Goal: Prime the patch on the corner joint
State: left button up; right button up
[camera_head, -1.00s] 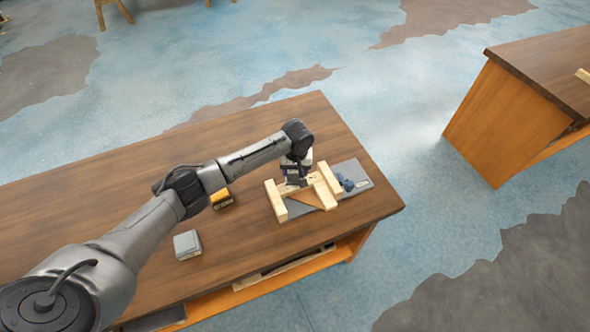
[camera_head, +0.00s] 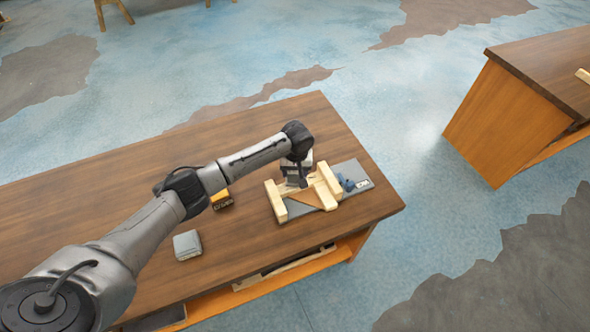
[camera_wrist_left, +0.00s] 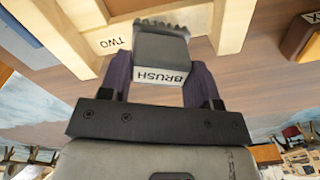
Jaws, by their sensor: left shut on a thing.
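The wooden frame (camera_head: 328,197) lies on a grey mat (camera_head: 352,169) near the right end of the workbench. It is made of pale wooden bars, and a brown triangular piece (camera_head: 306,198) shows at its inner corner. My left gripper (camera_head: 296,181) is over the frame. In the left wrist view, my left gripper (camera_wrist_left: 156,88) is shut on a grey block labelled BRUSH (camera_wrist_left: 160,60), with dark bristles at its far end. My right gripper is out of view.
A blue item (camera_head: 347,184) lies on the mat right of the frame. A yellow and dark box (camera_head: 221,199) and a grey box (camera_head: 187,245) stand on the workbench (camera_head: 130,180) to the left. Another bench (camera_head: 545,75) stands across the floor at right.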

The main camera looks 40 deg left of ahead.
pick_arm(q)
jog(key=shift+f, duration=0.75)
jog(key=shift+s+a+r+p, duration=0.25)
jog(key=shift+s+p, duration=0.2)
jog(key=shift+p, duration=0.45)
jog(key=shift+s+a+p, duration=0.25)
jog(key=shift+s+p, duration=0.25)
jog(key=shift+p, duration=0.25)
jog(key=shift+s+a+f+p, duration=0.1)
jog(key=shift+s+a+p, duration=0.2)
jog(key=shift+s+p, duration=0.4)
jog(key=shift+w, duration=0.15)
